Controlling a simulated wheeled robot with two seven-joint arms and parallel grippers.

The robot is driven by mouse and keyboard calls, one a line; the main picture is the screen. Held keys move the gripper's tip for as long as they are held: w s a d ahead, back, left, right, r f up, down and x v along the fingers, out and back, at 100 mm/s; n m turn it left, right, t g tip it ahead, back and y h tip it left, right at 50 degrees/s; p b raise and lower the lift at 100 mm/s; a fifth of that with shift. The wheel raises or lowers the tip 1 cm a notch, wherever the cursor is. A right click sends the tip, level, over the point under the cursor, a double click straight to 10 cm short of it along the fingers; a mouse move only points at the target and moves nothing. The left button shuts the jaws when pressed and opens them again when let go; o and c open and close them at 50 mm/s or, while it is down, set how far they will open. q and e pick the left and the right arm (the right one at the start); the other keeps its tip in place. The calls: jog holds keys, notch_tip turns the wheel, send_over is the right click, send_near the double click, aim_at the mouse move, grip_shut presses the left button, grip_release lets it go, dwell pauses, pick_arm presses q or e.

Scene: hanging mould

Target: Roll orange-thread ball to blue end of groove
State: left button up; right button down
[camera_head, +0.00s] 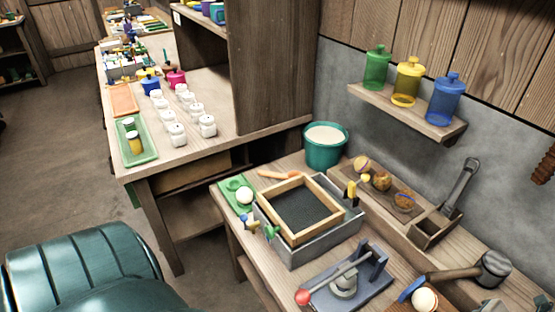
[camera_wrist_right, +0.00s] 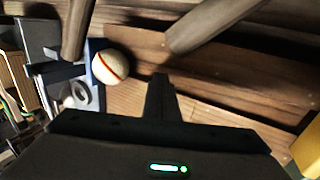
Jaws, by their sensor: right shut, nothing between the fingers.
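A pale ball with an orange band (camera_wrist_right: 110,67) is in the right wrist view, at upper left. It sits close against a light-blue piece (camera_wrist_right: 92,92); I cannot tell whether they touch. In the head view a pale ball (camera_head: 425,300) lies at the bottom right beside a blue piece (camera_head: 411,289); its band does not show clearly there. My right gripper (camera_wrist_right: 160,84) is shut and empty, its fingertips apart from the ball and to its right. The groove itself is hard to make out. My left gripper is not in view.
A hammer (camera_head: 494,268) lies behind the ball. A press with a red-knobbed lever (camera_head: 303,297) stands to its left. Wound brown balls (camera_head: 381,181) lie in a wooden tray farther back. Brown boards (camera_wrist_right: 215,122) lie right of the ball in the wrist view.

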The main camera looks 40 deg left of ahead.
notch_tip(320, 180, up, 7)
jog(key=p, duration=0.5)
dwell(0.3)
dwell(0.6)
